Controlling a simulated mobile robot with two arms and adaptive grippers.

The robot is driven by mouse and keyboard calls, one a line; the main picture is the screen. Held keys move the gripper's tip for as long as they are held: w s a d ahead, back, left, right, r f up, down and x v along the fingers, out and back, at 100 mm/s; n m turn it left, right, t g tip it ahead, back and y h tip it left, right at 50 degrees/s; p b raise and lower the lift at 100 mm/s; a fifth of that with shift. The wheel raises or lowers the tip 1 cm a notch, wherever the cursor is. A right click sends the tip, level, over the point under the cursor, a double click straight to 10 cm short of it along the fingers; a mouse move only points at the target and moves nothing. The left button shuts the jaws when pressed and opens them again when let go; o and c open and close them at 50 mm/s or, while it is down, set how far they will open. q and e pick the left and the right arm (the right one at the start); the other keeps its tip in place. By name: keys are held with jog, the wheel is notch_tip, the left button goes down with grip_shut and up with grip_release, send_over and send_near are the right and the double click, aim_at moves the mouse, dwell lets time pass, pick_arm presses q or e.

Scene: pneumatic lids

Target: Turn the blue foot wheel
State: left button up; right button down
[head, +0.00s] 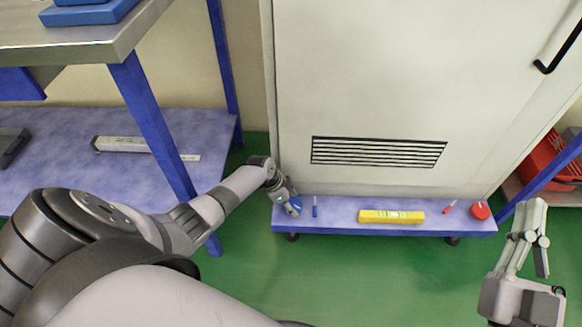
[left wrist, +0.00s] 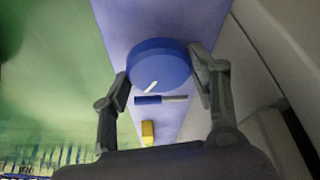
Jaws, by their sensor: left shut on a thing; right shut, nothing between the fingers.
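The blue foot wheel (head: 294,207) is at the left end of the low blue platform (head: 345,229) under the cabinet, mostly hidden by my left gripper in the head view. In the left wrist view the wheel (left wrist: 158,64) is a round blue disc with a white line pointing to the lower left. My left gripper (head: 285,198) is shut on it, with one finger on each side of the disc in the left wrist view (left wrist: 163,82). My right gripper (head: 535,232) is shut and empty at the right, over the floor.
A small blue tool (head: 315,207) lies close to the wheel. A yellow level (head: 391,216), a red tool (head: 450,207) and a red wheel (head: 480,210) are further right on the platform. A workbench (head: 75,52) with a blue leg stands left. The green floor in front is clear.

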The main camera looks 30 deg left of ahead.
pick_arm(q)
jog(key=shift+m+b, duration=0.3)
jog(key=shift+m, duration=0.2)
pick_arm(e)
jog(key=shift+s+r+t+y, duration=0.15)
jog(key=shift+s+r+t, duration=0.5)
jog(key=shift+r, duration=0.25)
jog(key=shift+s+r+t+y, duration=0.15)
jog(key=shift+s+r+t, duration=0.35)
jog(key=shift+r+t, duration=0.35)
pick_arm(q)
jog(key=o, duration=1.2)
jog(key=shift+c, duration=0.2)
jog(key=shift+w, duration=0.1)
jog(key=shift+r, duration=0.1)
